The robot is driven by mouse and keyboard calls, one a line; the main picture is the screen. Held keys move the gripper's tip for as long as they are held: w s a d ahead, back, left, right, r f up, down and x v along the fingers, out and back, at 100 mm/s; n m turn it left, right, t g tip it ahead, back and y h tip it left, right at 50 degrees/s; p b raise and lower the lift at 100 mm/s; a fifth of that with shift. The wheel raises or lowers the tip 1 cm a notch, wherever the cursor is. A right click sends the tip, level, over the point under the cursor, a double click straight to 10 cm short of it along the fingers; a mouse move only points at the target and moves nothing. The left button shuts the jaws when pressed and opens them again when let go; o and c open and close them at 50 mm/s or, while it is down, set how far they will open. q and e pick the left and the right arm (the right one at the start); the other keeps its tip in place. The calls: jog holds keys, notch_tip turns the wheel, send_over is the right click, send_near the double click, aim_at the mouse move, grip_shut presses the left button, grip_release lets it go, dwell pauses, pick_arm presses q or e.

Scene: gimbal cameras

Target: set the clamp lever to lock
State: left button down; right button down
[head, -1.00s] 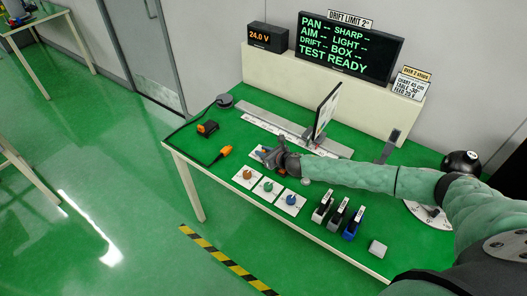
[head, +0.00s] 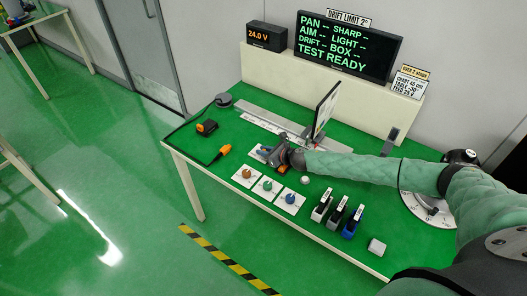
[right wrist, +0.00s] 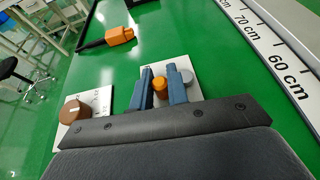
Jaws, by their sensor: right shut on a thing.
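The clamp lever (right wrist: 160,87), with an orange end, stands on a small white plate (right wrist: 192,72) in the right wrist view. My right gripper (right wrist: 161,84) has its two blue fingers on either side of the orange end and is shut on it. A grey round part sits beside the fingers on the plate. In the head view the right gripper (head: 272,156) is over the plate behind the row of knobs and hides most of the lever. The lever's marks cannot be read. My left gripper is not in view.
Brown (head: 247,174), green (head: 268,186) and blue (head: 290,198) knobs stand on white plates at the table's front. An orange connector (head: 225,151) lies to the left. A ruled rail (head: 255,121) runs behind. Several small holders stand right of the knobs.

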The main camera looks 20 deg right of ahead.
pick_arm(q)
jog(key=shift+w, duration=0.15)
pick_arm(e)
jog(key=c, duration=1.7)
grip_release()
jog(key=shift+s+d, duration=0.1)
